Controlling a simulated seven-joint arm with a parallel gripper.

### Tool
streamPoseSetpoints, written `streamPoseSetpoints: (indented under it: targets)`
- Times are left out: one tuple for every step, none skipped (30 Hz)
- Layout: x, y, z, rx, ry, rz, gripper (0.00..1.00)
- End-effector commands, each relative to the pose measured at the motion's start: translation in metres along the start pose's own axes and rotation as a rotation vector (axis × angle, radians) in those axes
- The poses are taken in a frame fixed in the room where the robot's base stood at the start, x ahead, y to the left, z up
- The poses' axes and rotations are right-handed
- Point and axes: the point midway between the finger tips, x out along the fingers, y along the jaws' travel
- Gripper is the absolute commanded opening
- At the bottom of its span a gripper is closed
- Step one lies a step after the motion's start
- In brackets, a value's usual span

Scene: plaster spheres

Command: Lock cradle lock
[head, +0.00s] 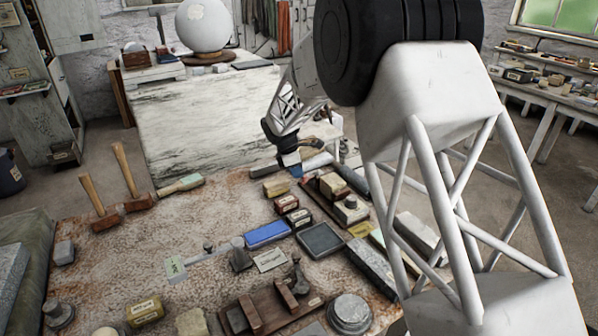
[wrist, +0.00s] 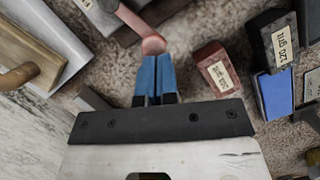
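My gripper (wrist: 157,60) points down at the far edge of the worktable; its blue fingers are together, with only a thin dark line between them. The lever's arm runs to the upper left, out of frame. No visible label confirms that this is the cradle lock. In the head view my gripper (head: 294,170) is small and partly covers what is below it.
A red labelled box (wrist: 215,67) lies right of the fingers. A wooden-handled float (wrist: 30,62) lies left. The worktable (head: 110,245) holds mallets (head: 130,180), a blue box (head: 267,233) and several blocks. A plaster sphere (head: 204,24) stands on the white bench (head: 205,120) behind.

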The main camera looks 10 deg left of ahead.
Motion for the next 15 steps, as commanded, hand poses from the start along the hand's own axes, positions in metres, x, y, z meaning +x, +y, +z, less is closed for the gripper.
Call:
streamPoseSetpoints:
  targets:
    - [0.0,-0.001,-0.005,-0.002,0.0,-0.002,0.0]
    - [-0.002,0.0,-0.008,-0.002,0.0,-0.001,0.0]
    - [-0.005,0.0,-0.011,-0.002,0.0,-0.001,0.0]
    - [-0.007,0.001,-0.014,-0.002,0.0,0.0,0.0]
    - [-0.009,0.001,-0.017,-0.002,0.0,0.0,0.0]
    - [-0.012,0.001,-0.021,-0.002,0.0,0.001,0.0]
    - [-0.014,0.002,-0.025,-0.002,0.0,0.001,0.0]
    - [-0.016,0.002,-0.029,-0.003,0.0,0.002,0.0]
    - [-0.022,0.003,-0.032,-0.002,0.0,0.004,0.0]
    - [-0.028,0.003,-0.03,-0.001,0.001,0.005,0.0]
    - [-0.033,0.003,-0.03,0.0,0.001,0.005,0.0]
    - [-0.04,0.003,-0.03,0.0,0.001,0.004,0.0]
    - [-0.045,0.003,-0.03,0.0,0.001,0.004,0.0]
    - [-0.051,0.004,-0.03,0.0,0.001,0.005,0.0]
    - [-0.058,0.004,-0.03,0.0,0.001,0.005,0.0]
